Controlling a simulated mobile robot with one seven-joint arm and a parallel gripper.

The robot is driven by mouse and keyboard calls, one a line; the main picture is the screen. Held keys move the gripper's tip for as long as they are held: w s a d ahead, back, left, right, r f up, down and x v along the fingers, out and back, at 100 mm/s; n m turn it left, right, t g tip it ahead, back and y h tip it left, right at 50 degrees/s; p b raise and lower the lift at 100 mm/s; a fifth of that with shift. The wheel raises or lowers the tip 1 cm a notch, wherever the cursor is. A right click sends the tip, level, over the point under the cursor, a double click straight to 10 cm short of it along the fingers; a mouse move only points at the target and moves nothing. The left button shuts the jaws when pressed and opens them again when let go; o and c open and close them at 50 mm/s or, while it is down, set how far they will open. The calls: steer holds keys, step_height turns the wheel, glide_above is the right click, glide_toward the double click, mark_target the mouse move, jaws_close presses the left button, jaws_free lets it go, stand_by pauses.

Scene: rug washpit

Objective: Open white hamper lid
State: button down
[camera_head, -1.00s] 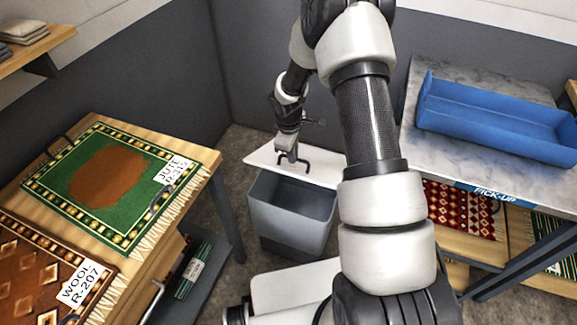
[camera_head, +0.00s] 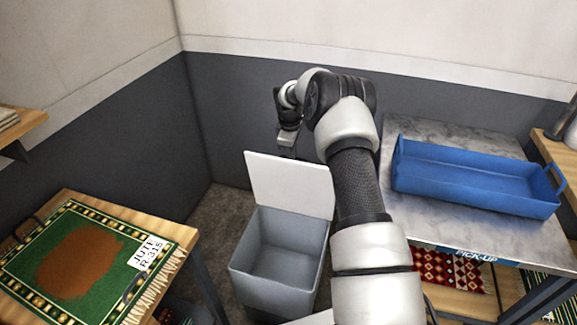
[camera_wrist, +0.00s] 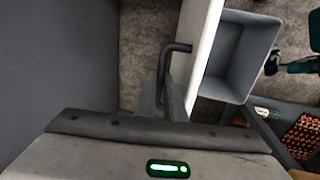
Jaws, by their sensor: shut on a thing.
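The white hamper lid (camera_head: 289,184) stands raised, close to upright, at the back edge of the grey hamper bin (camera_head: 252,262). The bin's inside shows open and looks empty. My gripper (camera_head: 287,142) is behind the lid's top edge in the head view, and its fingertips are hidden there. In the wrist view my gripper (camera_wrist: 172,100) is shut on the dark lid handle (camera_wrist: 176,50), on the outer face of the lid (camera_wrist: 203,45). The bin (camera_wrist: 236,60) shows beyond the lid there.
A wooden table with a green rug (camera_head: 75,262) stands at the left. A grey table with a blue tray (camera_head: 475,190) stands at the right. Grey walls close in behind the lid. Bare floor (camera_head: 220,215) shows left of the bin.

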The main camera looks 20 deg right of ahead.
steer(key=shift+w+d+f, duration=0.4)
steer(key=shift+w+d, duration=0.35)
steer(key=shift+d, duration=0.1)
steer(key=c, duration=1.9)
jaws_free()
steer(key=shift+w+f, duration=0.1)
steer(key=shift+o, duration=0.3)
steer(key=shift+w+a+r, duration=0.1)
steer(key=shift+w+r, duration=0.05)
steer(key=shift+r, duration=0.25)
steer(key=p+v, duration=0.1)
steer(key=v, duration=1.6)
